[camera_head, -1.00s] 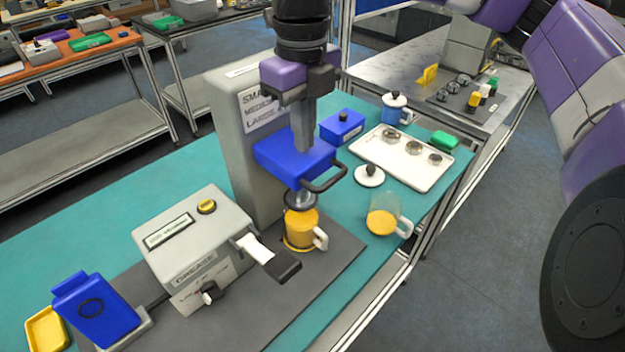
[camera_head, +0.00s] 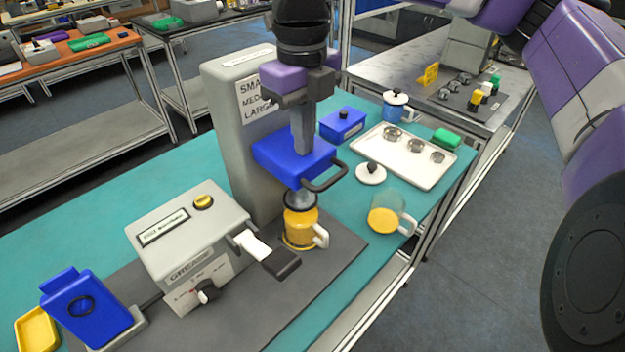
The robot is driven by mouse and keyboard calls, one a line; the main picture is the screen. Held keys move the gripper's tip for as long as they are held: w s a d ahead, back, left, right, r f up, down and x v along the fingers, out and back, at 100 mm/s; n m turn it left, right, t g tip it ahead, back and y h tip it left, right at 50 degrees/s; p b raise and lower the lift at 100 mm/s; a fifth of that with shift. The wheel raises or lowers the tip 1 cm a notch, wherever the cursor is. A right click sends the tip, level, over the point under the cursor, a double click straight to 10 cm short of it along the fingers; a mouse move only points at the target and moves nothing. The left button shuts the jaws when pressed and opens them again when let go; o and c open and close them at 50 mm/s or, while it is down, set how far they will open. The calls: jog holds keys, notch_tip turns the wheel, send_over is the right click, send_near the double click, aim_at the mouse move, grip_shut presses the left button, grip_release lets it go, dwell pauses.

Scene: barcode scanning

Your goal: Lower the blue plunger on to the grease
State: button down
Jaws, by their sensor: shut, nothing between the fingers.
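The blue plunger (camera_head: 290,160) is a block with a dark loop handle on its right, mounted on the front of a tall grey press. Its grey lower end (camera_head: 299,199) reaches down into the top of a mug of yellow grease (camera_head: 301,232). A dark band shows near the mug's top; whether the plunger touches the grease is unclear. My gripper (camera_head: 303,145) points straight down, shut and empty, with its fingertips at the top of the blue block. The fingertips' exact contact is hard to see.
A glass mug (camera_head: 388,215), a white lid (camera_head: 370,173), a white tray (camera_head: 405,180) and a blue box (camera_head: 343,125) stand to the right. A blue scanner (camera_head: 85,310) sits at front left.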

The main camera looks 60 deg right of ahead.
jog(key=shift+f+b, duration=0.65)
jog(key=shift+f, duration=0.2)
notch_tip(320, 180, up, 9)
jog(key=p, duration=0.4)
jog(key=shift+r, duration=0.2)
